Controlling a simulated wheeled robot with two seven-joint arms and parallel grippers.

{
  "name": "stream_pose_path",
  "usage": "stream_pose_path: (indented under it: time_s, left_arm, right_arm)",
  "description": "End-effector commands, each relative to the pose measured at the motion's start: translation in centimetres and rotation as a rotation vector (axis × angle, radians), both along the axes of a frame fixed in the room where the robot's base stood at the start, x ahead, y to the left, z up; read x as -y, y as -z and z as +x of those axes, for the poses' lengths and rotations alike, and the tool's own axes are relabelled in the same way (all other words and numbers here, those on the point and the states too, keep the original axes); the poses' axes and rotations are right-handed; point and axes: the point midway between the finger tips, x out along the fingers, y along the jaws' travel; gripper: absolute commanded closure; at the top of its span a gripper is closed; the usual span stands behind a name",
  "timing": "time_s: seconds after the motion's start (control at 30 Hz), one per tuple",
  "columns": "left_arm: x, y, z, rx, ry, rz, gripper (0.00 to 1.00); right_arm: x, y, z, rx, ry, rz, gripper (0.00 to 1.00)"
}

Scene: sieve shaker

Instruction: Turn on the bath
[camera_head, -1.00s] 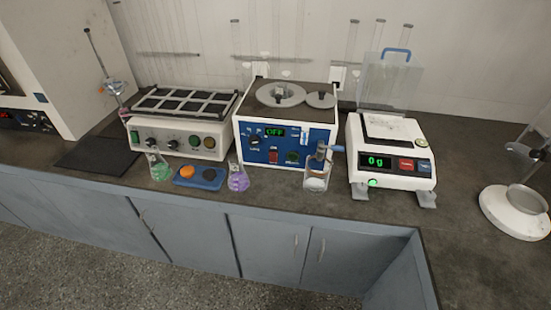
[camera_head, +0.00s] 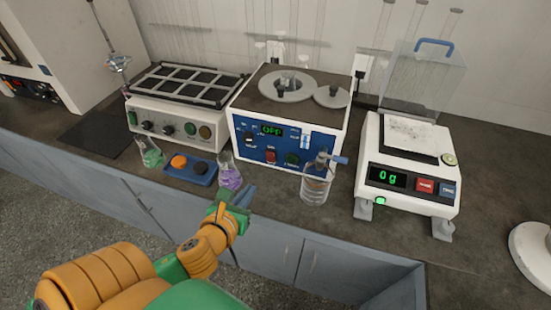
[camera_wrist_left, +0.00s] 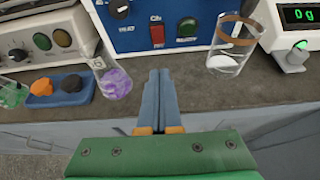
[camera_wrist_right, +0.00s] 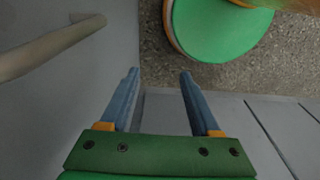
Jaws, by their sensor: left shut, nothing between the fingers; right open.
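The bath (camera_head: 288,135) is a white box with a blue front panel, lids on top and a green display reading OFF (camera_head: 271,130). Its front carries a black knob (camera_head: 248,138), a red switch (camera_head: 271,156) and a green button (camera_head: 292,160). The red switch (camera_wrist_left: 157,34) and green button (camera_wrist_left: 187,27) also show in the left wrist view. My left gripper (camera_head: 245,194) is shut and empty, in front of and below the panel, apart from it. My right gripper (camera_wrist_right: 158,75) is open and empty, low by grey cabinet fronts; it is outside the head view.
A purple flask (camera_head: 230,177), a glass beaker (camera_head: 316,188) and a blue tray (camera_head: 203,179) stand on the counter before the bath. A shaker (camera_head: 178,118) stands left, a scale (camera_head: 415,185) right. A cabinet handle (camera_wrist_right: 50,50) is near my right gripper.

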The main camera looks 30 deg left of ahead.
Motion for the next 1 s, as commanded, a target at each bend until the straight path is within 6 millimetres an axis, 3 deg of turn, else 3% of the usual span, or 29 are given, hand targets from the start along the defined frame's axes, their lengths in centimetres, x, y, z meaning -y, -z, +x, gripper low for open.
stream_pose_path:
  time_s: [0.27, 0.73, 0.8, 1.0]
  left_arm:
    - [-0.2, 0.3, 0.6, 0.001, -0.003, -0.003, 1.0]
    - [-2.2, 4.4, 9.2, 0.002, -0.005, -0.008, 1.0]
    - [-2.5, 3.3, 10.4, 0.003, -0.003, -0.007, 1.0]
    - [-2.9, 2.8, 12.3, 0.0, -0.002, -0.006, 1.0]
  right_arm:
    - [0.0, 0.0, -0.1, -0.002, 0.0, 0.0, 0.36]
    - [0.0, 0.7, -0.1, -0.002, -0.001, -0.001, 0.36]
    - [0.0, -0.1, -0.1, -0.002, -0.001, -0.001, 0.36]
    - [0.0, -0.5, -0.1, -0.002, -0.001, -0.001, 0.36]
